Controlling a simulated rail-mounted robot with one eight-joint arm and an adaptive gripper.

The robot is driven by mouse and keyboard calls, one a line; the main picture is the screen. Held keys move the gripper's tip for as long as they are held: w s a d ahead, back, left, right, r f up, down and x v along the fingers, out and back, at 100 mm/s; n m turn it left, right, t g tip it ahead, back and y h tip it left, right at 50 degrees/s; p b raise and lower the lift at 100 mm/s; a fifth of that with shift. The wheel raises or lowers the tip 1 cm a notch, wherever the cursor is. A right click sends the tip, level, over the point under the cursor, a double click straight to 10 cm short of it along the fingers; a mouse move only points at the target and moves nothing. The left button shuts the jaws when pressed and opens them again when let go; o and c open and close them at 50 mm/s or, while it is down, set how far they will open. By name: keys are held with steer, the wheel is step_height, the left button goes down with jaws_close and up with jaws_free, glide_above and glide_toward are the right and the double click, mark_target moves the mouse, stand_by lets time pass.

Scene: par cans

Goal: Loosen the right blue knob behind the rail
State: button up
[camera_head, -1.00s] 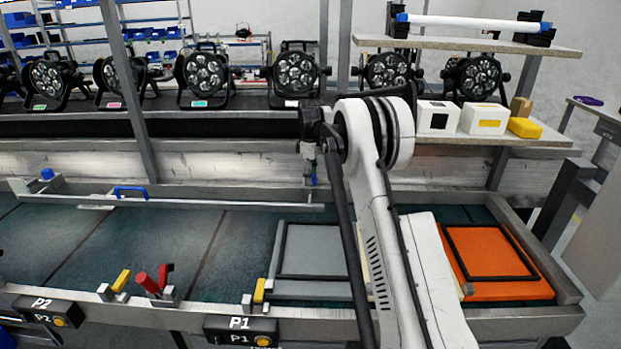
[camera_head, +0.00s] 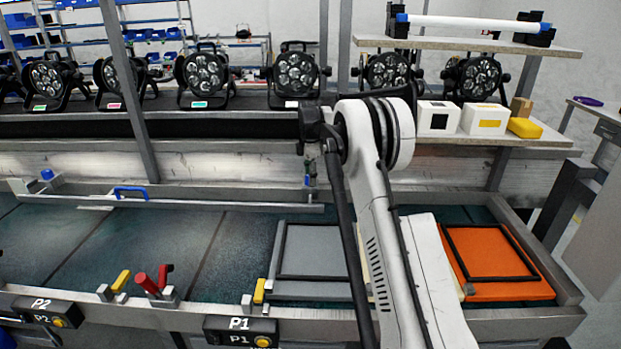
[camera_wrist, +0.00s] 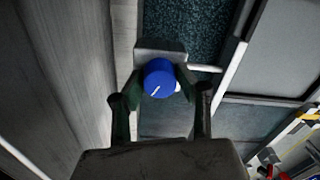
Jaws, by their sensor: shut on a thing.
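The right blue knob (camera_wrist: 159,76) shows in the wrist view as a round blue cap with a white line slanting across it. It sits on a grey block behind the rail. My gripper (camera_wrist: 160,88) has one finger on each side of the knob and is shut on it. In the head view my gripper (camera_head: 310,172) points down at the right end of the rail (camera_head: 240,206), with only a speck of blue showing at its tip. The left blue knob (camera_head: 47,174) stands at the rail's left end.
A blue handle (camera_head: 131,190) is on the rail to the left. A grey framed panel (camera_head: 312,250) and an orange panel (camera_head: 490,262) lie on the bench. Red and yellow clamps (camera_head: 150,283) stand at the front edge. Several par cans (camera_head: 204,75) line the shelf behind.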

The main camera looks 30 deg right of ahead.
steer(key=o, duration=1.2)
steer(key=shift+c, duration=0.2)
steer(key=shift+r, duration=0.1)
step_height(320, 180, up, 12)
